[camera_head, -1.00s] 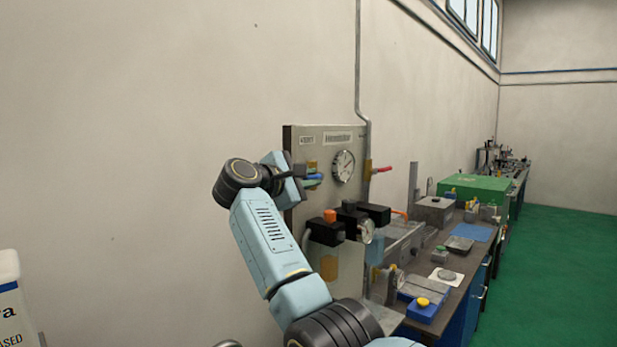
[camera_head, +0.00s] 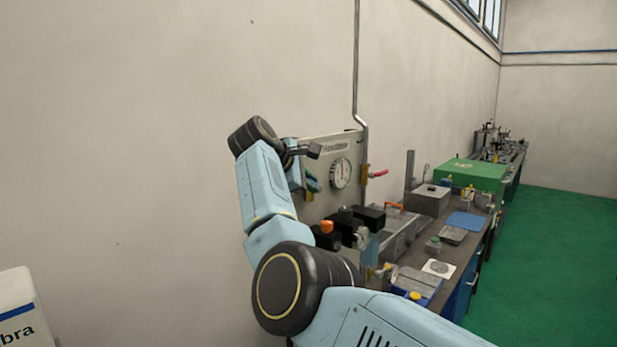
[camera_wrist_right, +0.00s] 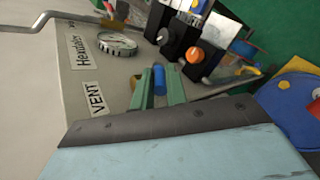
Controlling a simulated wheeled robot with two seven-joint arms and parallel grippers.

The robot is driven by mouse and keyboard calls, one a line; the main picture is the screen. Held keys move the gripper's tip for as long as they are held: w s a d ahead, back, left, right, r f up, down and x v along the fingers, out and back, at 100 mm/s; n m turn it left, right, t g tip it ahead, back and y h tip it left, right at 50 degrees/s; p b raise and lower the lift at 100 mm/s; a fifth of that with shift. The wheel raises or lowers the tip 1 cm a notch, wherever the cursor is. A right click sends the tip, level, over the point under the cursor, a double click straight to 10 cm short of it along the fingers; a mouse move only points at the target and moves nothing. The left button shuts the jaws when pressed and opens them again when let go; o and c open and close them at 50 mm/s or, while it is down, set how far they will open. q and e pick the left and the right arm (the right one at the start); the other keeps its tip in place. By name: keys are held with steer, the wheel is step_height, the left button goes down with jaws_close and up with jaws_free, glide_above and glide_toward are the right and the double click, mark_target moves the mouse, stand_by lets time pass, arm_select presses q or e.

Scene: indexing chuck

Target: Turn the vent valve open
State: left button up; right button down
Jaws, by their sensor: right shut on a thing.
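The vent valve shows in the right wrist view as a blue handle (camera_wrist_right: 159,79) with a brass body (camera_wrist_right: 136,92) beside it, on a grey panel (camera_wrist_right: 92,72) next to a "VENT" label (camera_wrist_right: 97,98). My right gripper (camera_wrist_right: 160,88) has its two green fingers on either side of the blue handle and is shut on it. In the head view my right gripper (camera_head: 313,181) is at the panel's left part, left of the round gauge (camera_head: 340,173). My arm covers most of the valve there, so the handle's angle is hard to tell. My left gripper is not in view.
Black valve blocks with an orange knob (camera_head: 326,227) stick out below the gauge. A red-handled tap (camera_head: 378,173) is right of the panel. A workbench with a green case (camera_head: 470,175) and a blue mat (camera_head: 468,221) runs back along the wall. The green floor at right is clear.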

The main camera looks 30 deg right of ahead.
steer(key=shift+f, duration=0.2)
steer(key=c, duration=1.8)
jaws_free()
steer(key=o, duration=0.4)
steer(key=shift+r, duration=0.1)
steer(key=shift+c, duration=0.2)
steer(key=shift+r, duration=0.1)
steer(key=b+v, duration=0.2)
steer(key=v, duration=1.1)
steer(key=shift+a, duration=0.15)
steer(key=shift+r, duration=0.1)
